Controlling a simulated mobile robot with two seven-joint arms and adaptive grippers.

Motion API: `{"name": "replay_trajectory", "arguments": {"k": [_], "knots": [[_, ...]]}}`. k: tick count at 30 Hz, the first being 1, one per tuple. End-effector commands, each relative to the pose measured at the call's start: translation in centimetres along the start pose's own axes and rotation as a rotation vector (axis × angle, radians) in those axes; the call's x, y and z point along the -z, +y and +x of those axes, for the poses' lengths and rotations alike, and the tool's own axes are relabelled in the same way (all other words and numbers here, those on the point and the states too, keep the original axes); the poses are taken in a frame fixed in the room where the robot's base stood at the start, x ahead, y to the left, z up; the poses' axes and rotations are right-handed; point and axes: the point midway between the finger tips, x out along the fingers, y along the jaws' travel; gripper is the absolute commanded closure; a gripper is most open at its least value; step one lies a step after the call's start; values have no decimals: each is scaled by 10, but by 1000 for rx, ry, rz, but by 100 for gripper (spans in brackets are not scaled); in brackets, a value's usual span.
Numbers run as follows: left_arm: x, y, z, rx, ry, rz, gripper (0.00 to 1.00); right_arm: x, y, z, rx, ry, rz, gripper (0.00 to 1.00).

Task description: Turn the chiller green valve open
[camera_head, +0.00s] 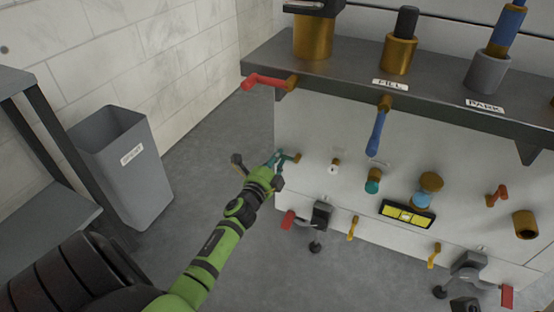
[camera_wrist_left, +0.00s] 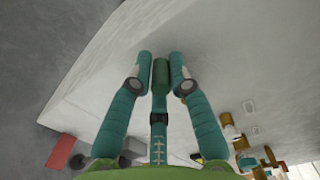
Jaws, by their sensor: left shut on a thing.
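My left gripper (camera_head: 277,162) reaches in from the lower left to the front face of the white cabinet, near its left edge. Its teal fingers are closed around a small green valve handle, beside a brass stem (camera_head: 297,157) on the panel. In the left wrist view, the dark green handle (camera_wrist_left: 160,74) sits between the fingertips of my left gripper (camera_wrist_left: 160,68). The fingers hide much of the handle in the head view, so its exact turn angle cannot be told. My right gripper is not in view.
A red-handled valve (camera_head: 265,82) and a blue-handled valve (camera_head: 376,132) hang at the dark shelf (camera_head: 330,85) above. A teal knob (camera_head: 373,181) and a yellow gauge (camera_head: 407,214) lie to the right. A grey bin (camera_head: 128,170) stands left; open floor lies between.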

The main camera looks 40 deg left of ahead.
Motion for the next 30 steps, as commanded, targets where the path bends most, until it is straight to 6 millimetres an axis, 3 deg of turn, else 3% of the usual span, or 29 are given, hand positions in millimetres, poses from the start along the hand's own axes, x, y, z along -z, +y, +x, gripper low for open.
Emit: {"name": "replay_trajectory", "arguments": {"k": [1, 2, 3, 17, 30], "knots": [[-3, -8, 2, 14, -5, -4, 100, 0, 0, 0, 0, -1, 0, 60], [-3, -8, 2, 14, -5, -4, 76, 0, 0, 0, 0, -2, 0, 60], [-3, -8, 2, 14, -5, -4, 60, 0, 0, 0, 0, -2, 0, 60], [-1, 0, -8, 1, -2, 1, 60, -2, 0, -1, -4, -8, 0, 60], [-1, -2, -94, 3, -3, -1, 60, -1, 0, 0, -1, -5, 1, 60]]}}
